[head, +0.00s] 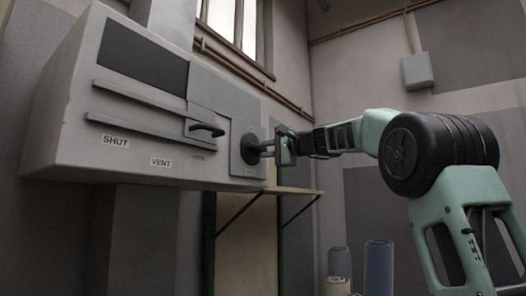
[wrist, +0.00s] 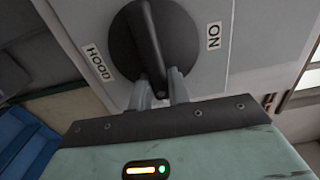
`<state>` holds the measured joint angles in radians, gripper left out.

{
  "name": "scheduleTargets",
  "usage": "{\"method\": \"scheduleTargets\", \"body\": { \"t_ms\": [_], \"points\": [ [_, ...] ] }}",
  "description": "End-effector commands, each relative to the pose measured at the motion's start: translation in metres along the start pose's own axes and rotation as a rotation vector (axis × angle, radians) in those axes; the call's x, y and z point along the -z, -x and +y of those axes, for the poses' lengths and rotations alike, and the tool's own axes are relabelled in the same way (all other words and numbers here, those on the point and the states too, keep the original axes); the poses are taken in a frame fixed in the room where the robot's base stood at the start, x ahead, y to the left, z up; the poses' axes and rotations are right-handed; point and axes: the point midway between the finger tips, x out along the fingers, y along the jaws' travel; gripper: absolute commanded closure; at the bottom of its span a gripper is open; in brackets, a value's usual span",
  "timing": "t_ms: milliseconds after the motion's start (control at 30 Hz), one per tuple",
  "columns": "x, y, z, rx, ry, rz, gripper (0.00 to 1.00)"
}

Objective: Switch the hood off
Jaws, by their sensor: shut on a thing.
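The hood is a large grey box (head: 65,120) on the wall at the left of the head view. Its round black knob (head: 249,149) sits on a plate at the box's right end. In the wrist view the knob (wrist: 181,42) has a raised grip bar (wrist: 146,35), with a "HOOD" label (wrist: 98,63) to its left and an "ON" label (wrist: 213,36) to its right. My gripper (head: 266,148) reaches in from the right. Its fingers (wrist: 161,88) are shut on the knob, one on each side of the bar's near end.
A dark lever handle (head: 207,129) sticks out left of the knob, by a slide with "SHUT" (head: 116,141) and "VENT" (head: 161,162) labels. A bracketed shelf (head: 290,190) is below the knob. Rolls (head: 379,265) stand on the floor. Open space lies right of the shelf.

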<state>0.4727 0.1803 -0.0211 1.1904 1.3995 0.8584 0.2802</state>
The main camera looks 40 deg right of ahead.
Motion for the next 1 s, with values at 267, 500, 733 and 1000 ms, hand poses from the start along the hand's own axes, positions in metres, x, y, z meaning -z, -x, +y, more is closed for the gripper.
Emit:
{"method": "scheduleTargets", "body": {
  "t_ms": [267, 500, 733, 1000],
  "points": [
    [0.001, 0.0, 0.001, -0.002, -0.002, 0.002, 0.61],
    [0.001, 0.001, 0.001, -0.001, 0.0, 0.001, 0.61],
    [0.001, 0.029, 0.004, 0.001, 0.002, 0.004, 0.61],
    [0.001, 0.092, 0.005, 0.0, 0.002, 0.006, 0.61]
  ]
}}
